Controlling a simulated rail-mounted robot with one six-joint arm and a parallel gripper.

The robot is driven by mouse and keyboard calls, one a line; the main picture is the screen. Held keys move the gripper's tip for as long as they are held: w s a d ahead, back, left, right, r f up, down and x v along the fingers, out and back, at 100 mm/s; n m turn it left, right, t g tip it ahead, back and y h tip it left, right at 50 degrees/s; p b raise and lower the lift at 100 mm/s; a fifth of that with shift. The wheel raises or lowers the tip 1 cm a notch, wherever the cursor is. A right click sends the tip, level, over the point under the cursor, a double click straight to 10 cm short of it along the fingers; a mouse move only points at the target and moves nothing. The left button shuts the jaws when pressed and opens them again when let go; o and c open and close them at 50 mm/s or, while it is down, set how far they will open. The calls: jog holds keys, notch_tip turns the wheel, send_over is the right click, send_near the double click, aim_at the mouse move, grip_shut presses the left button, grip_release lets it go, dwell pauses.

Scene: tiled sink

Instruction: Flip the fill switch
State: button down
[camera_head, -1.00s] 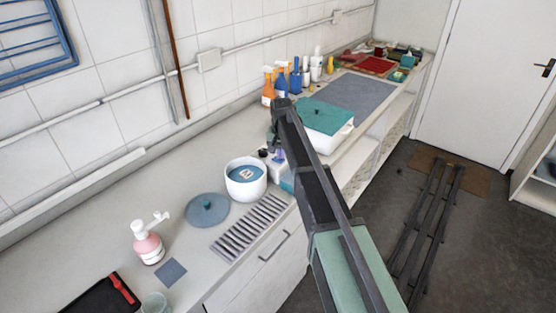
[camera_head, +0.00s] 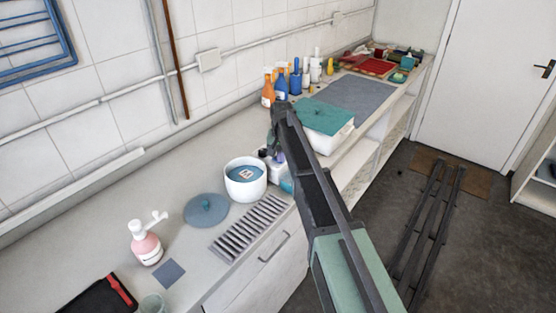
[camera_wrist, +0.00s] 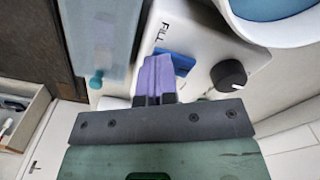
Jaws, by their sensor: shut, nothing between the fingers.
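A white unit (camera_wrist: 192,45) marked FILL fills the upper middle of the wrist view. A blue switch (camera_wrist: 178,62) sits beside that lettering and is partly hidden by my gripper. A black knob (camera_wrist: 228,75) is on the same face, to the right. My gripper (camera_wrist: 157,62) has purple fingers that are shut with nothing between them. Its tips are over or right beside the lower left part of the blue switch; I cannot tell whether they touch. In the head view my gripper (camera_head: 278,157) is small, low over the counter, just right of the white pot.
A white pot (camera_head: 245,190) with blue contents stands close to the left of the gripper. A grey rack (camera_head: 248,228) and a blue lid (camera_head: 206,210) lie nearby. A white bin with a teal lid (camera_head: 322,116) stands behind my arm.

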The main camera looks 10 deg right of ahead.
jog(key=shift+r+p, duration=3.6)
jog(key=shift+f, duration=0.1)
jog(key=s+f+n+b, duration=0.3)
jog(key=s, duration=3)
jog(key=shift+s+n, duration=0.4)
